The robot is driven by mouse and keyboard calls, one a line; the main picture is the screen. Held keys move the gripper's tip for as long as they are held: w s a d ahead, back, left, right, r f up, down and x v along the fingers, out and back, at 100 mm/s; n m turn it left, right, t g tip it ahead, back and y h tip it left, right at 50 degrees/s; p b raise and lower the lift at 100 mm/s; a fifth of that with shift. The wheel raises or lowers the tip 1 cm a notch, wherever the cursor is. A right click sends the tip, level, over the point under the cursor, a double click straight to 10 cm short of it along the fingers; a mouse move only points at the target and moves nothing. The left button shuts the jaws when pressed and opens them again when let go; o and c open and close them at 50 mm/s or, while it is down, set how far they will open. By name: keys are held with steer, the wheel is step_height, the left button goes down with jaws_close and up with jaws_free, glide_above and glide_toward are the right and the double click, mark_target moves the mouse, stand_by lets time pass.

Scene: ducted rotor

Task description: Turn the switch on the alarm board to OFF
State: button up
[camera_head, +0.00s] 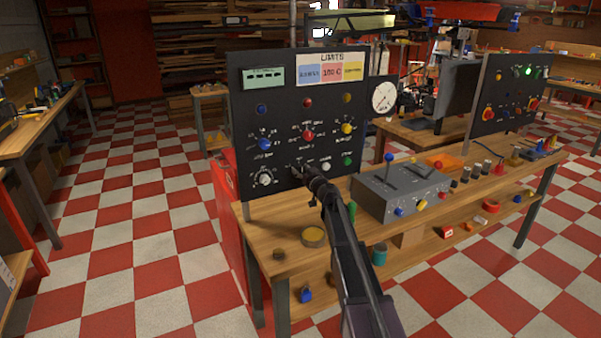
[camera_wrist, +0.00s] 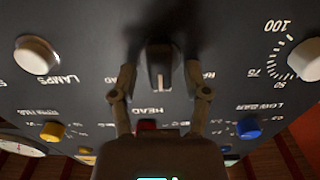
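A black panel (camera_head: 268,110) headed LIMITS stands upright at the left end of the workbench, with knobs, lamps and a small display. In the wrist view, upside down, a dark switch knob (camera_wrist: 160,66) with a pale pointer line sits on the panel face. My gripper (camera_wrist: 160,75) is open, one finger on each side of this knob, with gaps between fingers and knob. In the head view my gripper (camera_head: 303,173) is at the panel's lower middle and hides most of the knob. I cannot read an alarm or OFF label.
A white button (camera_wrist: 37,55) marked LAMPS and a white dial (camera_wrist: 305,60) flank the knob. A grey lever box (camera_head: 400,190) stands on the bench (camera_head: 275,235) to the right. A second dark panel (camera_head: 505,95) with a green light is farther right.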

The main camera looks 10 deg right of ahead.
stand_by(0.3)
steer(key=shift+s, duration=0.2)
steer(key=v, duration=1.1)
steer(key=shift+s, duration=0.25)
steer(key=shift+d, duration=0.1)
steer(key=s+a+f+n+g+y+p, duration=0.1)
steer(key=s+a+f+g+p, duration=0.15)
steer(key=s+a+g, duration=0.35)
steer(key=s+a+f+n+g+y+p, duration=0.1)
steer(key=s+a+f+g+p, duration=0.2)
steer(key=s, duration=0.5)
steer(key=s+d+f+m+g+h+p, duration=0.1)
steer(key=s+d+m+g+h+p, duration=0.1)
steer(key=s, duration=0.8)
steer(key=s+d+m+g+h+p, duration=0.3)
steer(key=s+g+h, duration=0.2)
steer(key=s, duration=0.4)
steer(key=shift+s+f+m+g+h+p, duration=0.3)
steer(key=shift+s+f+g+p, duration=0.1)
steer(key=shift+g, duration=0.2)
